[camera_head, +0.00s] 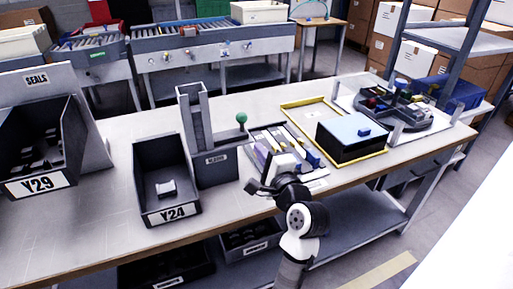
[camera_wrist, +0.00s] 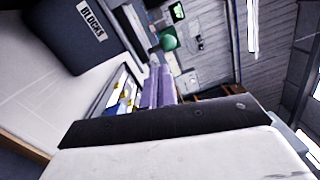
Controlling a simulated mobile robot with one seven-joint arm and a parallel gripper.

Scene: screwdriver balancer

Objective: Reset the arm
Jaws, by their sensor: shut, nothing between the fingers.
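My gripper (camera_head: 254,187) shows in the head view at the end of my raised arm, over the front edge of the workbench. Its dark fingers are shut with nothing between them and point left. It is in front of the tray with purple and white pieces (camera_head: 262,155) and to the right of the bin marked Y24.
The wrist view shows a BLOCKS label (camera_wrist: 90,19) and the green knob (camera_wrist: 168,38).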

